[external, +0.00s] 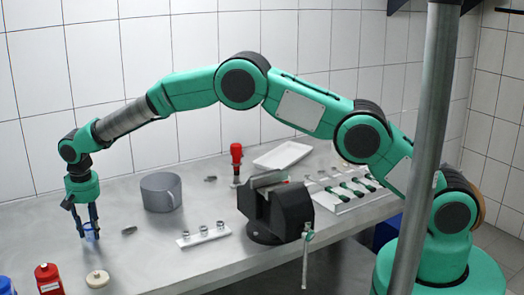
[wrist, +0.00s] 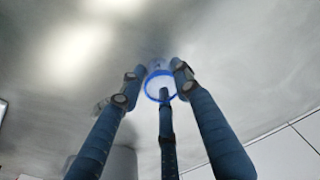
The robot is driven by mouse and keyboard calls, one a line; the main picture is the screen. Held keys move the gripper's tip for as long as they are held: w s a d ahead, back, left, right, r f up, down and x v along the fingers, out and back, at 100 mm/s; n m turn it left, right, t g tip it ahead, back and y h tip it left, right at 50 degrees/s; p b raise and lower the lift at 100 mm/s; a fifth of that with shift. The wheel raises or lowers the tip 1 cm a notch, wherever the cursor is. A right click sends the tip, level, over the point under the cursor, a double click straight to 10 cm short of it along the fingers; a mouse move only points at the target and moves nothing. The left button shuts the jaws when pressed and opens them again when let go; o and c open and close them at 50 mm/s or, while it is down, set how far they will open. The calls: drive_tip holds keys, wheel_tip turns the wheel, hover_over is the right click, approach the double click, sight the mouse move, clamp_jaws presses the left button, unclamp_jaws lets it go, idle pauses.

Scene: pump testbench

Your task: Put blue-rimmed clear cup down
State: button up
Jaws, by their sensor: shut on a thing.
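The blue-rimmed clear cup (external: 90,235) is at the far left of the bench in the external view, small and partly hidden by the fingers. In the wrist view its blue rim (wrist: 147,88) shows as a ring between the fingertips. My gripper (external: 88,224) points down and is shut on the cup, with its fingers around it; it also shows in the wrist view (wrist: 159,76). The cup is at or just above the metal bench top (external: 140,255); I cannot tell whether its base touches.
A red bottle (external: 48,279), a blue-capped bottle (external: 6,286) and a pale round disc (external: 97,278) are in front. A dark vise (external: 275,210) is mid-bench.

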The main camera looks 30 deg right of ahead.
sight(91, 227)
drive_tip(key=o, duration=1.1)
drive_tip(key=shift+o, duration=0.2)
wheel_tip(91, 227, up, 12)
drive_tip(key=s+p, duration=0.1)
drive_tip(key=p, duration=0.1)
drive_tip(key=shift+s, duration=0.2)
drive_tip(key=shift+d+r, duration=0.15)
